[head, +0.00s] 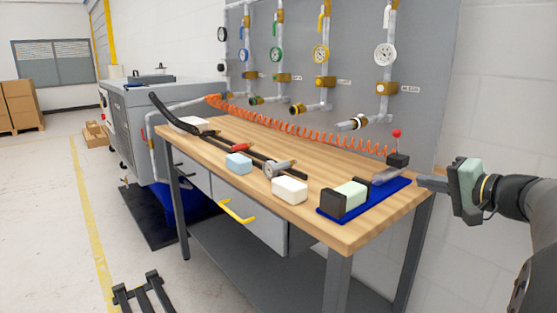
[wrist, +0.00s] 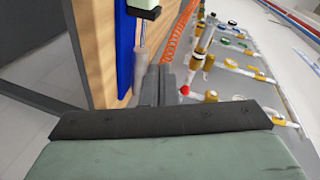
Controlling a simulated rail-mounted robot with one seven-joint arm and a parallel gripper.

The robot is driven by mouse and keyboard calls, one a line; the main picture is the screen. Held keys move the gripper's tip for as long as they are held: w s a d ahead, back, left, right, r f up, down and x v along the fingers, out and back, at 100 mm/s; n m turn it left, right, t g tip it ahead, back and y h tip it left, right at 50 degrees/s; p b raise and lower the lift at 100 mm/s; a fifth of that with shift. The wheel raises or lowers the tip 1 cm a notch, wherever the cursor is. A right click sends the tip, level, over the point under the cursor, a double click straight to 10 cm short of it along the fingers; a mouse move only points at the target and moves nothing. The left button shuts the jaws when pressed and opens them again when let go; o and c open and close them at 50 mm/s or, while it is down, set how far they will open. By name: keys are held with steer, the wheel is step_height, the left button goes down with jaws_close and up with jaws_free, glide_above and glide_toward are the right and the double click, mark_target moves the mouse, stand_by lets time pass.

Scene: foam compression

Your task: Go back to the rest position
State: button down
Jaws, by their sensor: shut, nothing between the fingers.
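My gripper (head: 421,182) is shut and empty at the right end of the bench, beside the right end of a blue-based press (head: 362,212). The press holds a pale green foam block (head: 350,198) against a dark end block (head: 332,206). A grey rod (head: 386,175) and a black part (head: 397,160) with a red ball knob (head: 397,133) are at its right end. In the wrist view, my shut fingers (wrist: 158,75) point along the bench edge, with the blue base (wrist: 125,50) to their left and the red knob (wrist: 185,90) to their right. I cannot tell whether they touch the press.
A white block (head: 290,190), a light blue block (head: 238,163) and a clamp-like tool (head: 277,169) lie on the wooden bench (head: 240,128). An orange coiled hose (head: 290,124) runs along its back. Gauges and pipes (head: 320,54) hang on the wall panel.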

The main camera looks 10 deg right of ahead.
steer(key=s+a+f+n+g+p, duration=0.1)
steer(key=s+a+n+g+p, duration=0.25)
steer(key=a, duration=0.55)
steer(key=s+a+f+g+p, duration=0.1)
steer(key=s+a+g+p, duration=0.2)
steer(key=a+g+p, duration=0.45)
steer(key=s+a+f+n+g+h+p, duration=0.1)
steer(key=s+a+n+h+p, duration=0.2)
steer(key=s, duration=0.5)
steer(key=s+a+f+n+g+h+p, duration=0.1)
steer(key=s+a+n+h+p, duration=0.2)
steer(key=s+p, duration=0.4)
steer(key=shift+s+a+f+g, duration=0.15)
steer(key=shift+s+a+g, duration=0.25)
steer(key=shift+s+a, duration=0.6)
steer(key=shift+d+n, duration=0.15)
steer(key=shift+n, duration=0.1)
stand_by(0.5)
